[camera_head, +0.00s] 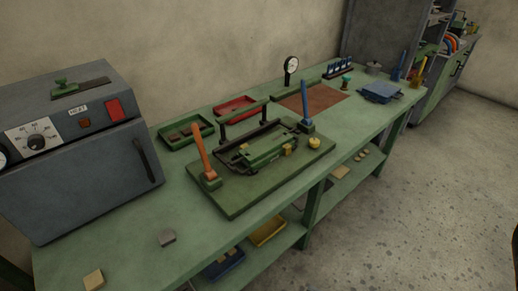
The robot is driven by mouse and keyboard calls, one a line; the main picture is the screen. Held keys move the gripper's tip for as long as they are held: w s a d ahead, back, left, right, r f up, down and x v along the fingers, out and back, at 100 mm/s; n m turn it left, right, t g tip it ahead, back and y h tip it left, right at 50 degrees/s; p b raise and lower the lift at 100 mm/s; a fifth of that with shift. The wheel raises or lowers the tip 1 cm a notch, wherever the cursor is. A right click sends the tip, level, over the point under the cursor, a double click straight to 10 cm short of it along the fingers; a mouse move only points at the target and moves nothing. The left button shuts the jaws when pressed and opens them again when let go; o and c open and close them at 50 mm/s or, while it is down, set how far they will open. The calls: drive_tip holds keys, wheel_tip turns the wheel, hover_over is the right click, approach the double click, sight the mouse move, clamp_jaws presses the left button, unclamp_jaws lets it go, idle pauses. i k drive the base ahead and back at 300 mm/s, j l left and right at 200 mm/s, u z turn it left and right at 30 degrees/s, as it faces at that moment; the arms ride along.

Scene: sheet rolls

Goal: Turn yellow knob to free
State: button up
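A small round yellow knob (314,142) sits near the right end of a green machine base plate (238,206) on the workbench. An orange lever (203,153) rises at the plate's left end. Between the levers lies a green roll mechanism (262,148) with dark bars and a small yellow block (288,148). The knob's markings and setting are too small to read. My gripper is not in view.
The green workbench (120,250) holds a grey heater box (85,185) at left, a green tray (186,145), a red tray (235,107), a dial gauge (291,64) and a blue box (380,92). Open floor (400,220) lies at the right.

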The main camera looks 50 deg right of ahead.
sight(314, 144)
drive_tip(key=z, duration=1.25)
